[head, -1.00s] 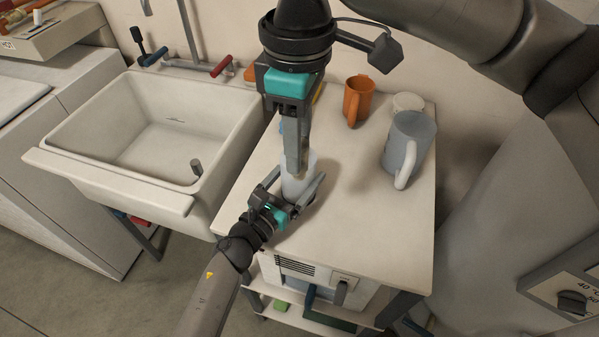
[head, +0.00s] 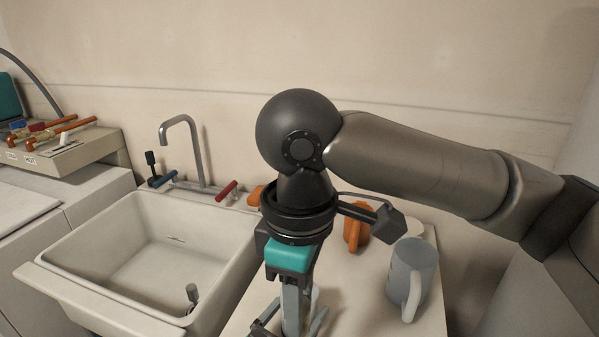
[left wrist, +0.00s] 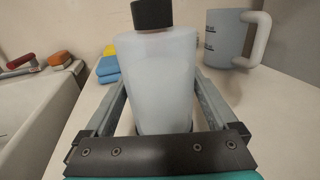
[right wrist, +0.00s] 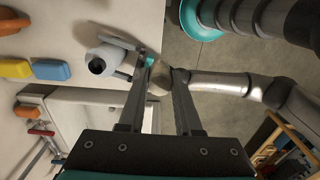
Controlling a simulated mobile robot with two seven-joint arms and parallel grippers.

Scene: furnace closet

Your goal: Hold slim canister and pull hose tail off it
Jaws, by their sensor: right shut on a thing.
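The slim canister (left wrist: 165,80) is a pale, cloudy bottle with a black cap and stands upright on the white counter. In the left wrist view, the fingers of my left gripper (left wrist: 160,112) close around its two sides. The canister also shows in the right wrist view (right wrist: 103,62), cap toward me. My right gripper (head: 292,330) points down above the counter by the canister. In the right wrist view, its fingertips are shut on a small tan, rounded piece, which looks like the hose tail (right wrist: 158,80). I see no hose on the canister's cap.
A white sink (head: 150,250) is at the left. Yellow (left wrist: 107,51) and blue (left wrist: 108,69) blocks lie near the canister.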

